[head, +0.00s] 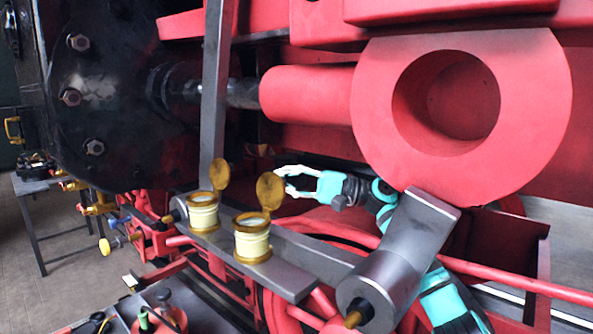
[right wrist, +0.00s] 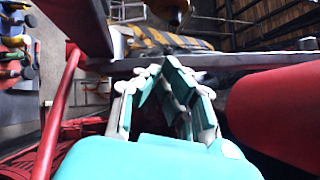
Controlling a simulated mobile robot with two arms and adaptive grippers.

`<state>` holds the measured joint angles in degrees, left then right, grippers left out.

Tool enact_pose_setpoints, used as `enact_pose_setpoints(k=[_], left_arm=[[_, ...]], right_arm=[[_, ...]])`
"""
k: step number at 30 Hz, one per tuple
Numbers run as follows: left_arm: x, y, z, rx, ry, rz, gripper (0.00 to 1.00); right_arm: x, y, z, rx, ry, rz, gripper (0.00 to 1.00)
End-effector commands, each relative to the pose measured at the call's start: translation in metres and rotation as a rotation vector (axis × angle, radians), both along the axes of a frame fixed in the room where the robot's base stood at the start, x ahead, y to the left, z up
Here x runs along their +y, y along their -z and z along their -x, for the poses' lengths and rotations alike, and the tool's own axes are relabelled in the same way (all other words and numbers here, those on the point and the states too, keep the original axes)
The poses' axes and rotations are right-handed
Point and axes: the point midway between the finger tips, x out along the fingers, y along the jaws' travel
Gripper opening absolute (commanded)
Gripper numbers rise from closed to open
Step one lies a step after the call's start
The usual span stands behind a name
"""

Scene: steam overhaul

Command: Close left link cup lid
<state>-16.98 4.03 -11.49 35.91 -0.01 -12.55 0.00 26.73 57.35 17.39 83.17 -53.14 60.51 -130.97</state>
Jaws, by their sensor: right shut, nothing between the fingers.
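The left link cup (head: 203,213) is a pale yellow cup with brass rims on a grey link bar. Its brass lid (head: 219,175) stands up open at its back right. A second, similar cup (head: 252,243) stands to its right, its round lid (head: 270,190) also raised. My right gripper (head: 280,180) is shut and empty, just right of the second cup's lid; I cannot tell whether they touch. Its fingers (right wrist: 166,72) meet at the tips in the right wrist view. My left gripper is not in view.
A large red ring-ended rod (head: 540,110) hangs above my right arm. A grey upright bar (head: 214,90) rises behind the left cup. A grey cylindrical link end (head: 385,275) lies at the right. A workbench with tools (head: 40,180) stands at the far left.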

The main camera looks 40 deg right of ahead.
Motion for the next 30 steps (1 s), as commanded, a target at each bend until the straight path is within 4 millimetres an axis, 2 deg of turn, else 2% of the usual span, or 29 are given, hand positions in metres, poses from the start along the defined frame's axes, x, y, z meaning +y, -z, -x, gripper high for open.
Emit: enact_pose_setpoints(k=[1, 6, 12, 18, 30], left_arm=[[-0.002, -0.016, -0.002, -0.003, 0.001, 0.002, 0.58], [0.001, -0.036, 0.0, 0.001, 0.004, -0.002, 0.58], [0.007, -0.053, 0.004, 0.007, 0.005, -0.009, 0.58], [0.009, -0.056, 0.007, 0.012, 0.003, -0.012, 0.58], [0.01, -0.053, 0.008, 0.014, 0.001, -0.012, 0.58]], right_arm=[[0.008, -0.011, -0.009, -0.001, -0.004, -0.003, 0.0], [0.031, -0.016, -0.034, 0.0, -0.002, -0.004, 0.0], [0.058, -0.02, -0.033, 0.001, -0.001, -0.001, 0.0], [0.067, -0.019, -0.033, 0.002, -0.001, -0.002, 0.0], [0.067, -0.019, -0.033, 0.0, 0.0, 0.006, 0.0]])
